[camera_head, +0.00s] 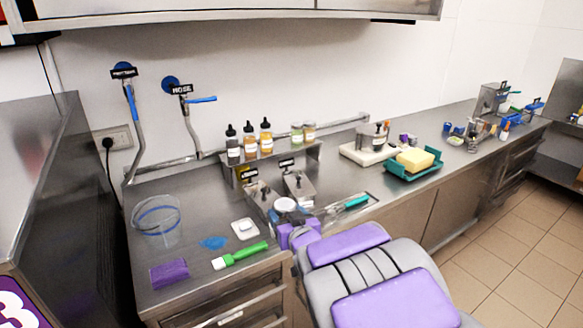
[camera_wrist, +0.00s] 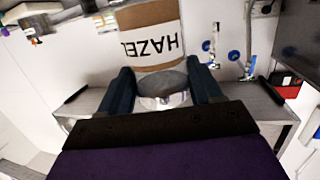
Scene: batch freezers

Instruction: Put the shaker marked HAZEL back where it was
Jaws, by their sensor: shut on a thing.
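The HAZEL shaker (camera_wrist: 152,38) fills the top of the wrist view. It is brown with a white label, and the lettering reads upside down in the picture. My gripper (camera_wrist: 163,76) has its two dark blue fingers on either side of the shaker's grey-white end. In the head view, my gripper (camera_head: 284,213) is over the counter in front of the small shelf (camera_head: 300,161). A round pale top (camera_head: 285,204) shows between its fingers; the label is hidden there. Two small labelled jars (camera_head: 297,133) stand at the shelf's right end.
Several black-tipped bottles (camera_head: 250,140) stand on the shelf. Metal bins (camera_head: 299,186) lie below it. A teal tray (camera_head: 412,173) with a yellow block is at right.

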